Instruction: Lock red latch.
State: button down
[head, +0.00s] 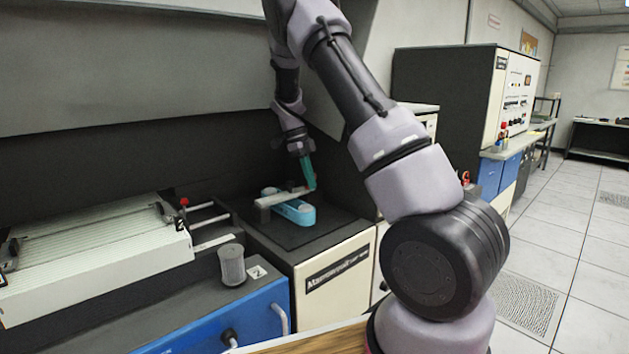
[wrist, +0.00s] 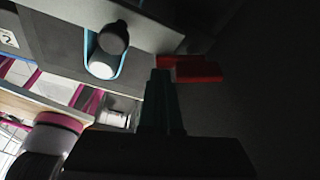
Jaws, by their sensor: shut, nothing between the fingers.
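The red latch (wrist: 198,70) shows in the wrist view as a flat red piece at the end of a grey bar (wrist: 150,22). I cannot make it out in the head view, where my gripper covers that end of the bar (head: 284,197). My gripper (head: 311,184) has teal fingers pointing down at the bar's right end. In the wrist view my gripper's fingertips (wrist: 161,76) are together and empty, right beside the latch's left end. I cannot tell whether they touch it.
A light-blue oblong piece (head: 297,213) lies under the bar on a dark counter top. A white ribbed machine (head: 95,250) with a red knob (head: 184,202) stands at the left, with a grey cylinder (head: 232,265) near it. A dark wall is close behind the counter.

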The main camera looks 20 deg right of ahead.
jog(key=m, duration=0.2)
jog(key=shift+w+a+m+y, duration=0.25)
jog(key=shift+a+m+y, duration=0.05)
jog(key=shift+a+y, duration=0.1)
jog(key=shift+s+a, duration=0.55)
jog(key=v, duration=1)
jog(key=shift+w+r, duration=0.3)
jog(key=shift+w, duration=0.05)
jog(key=shift+a, duration=0.15)
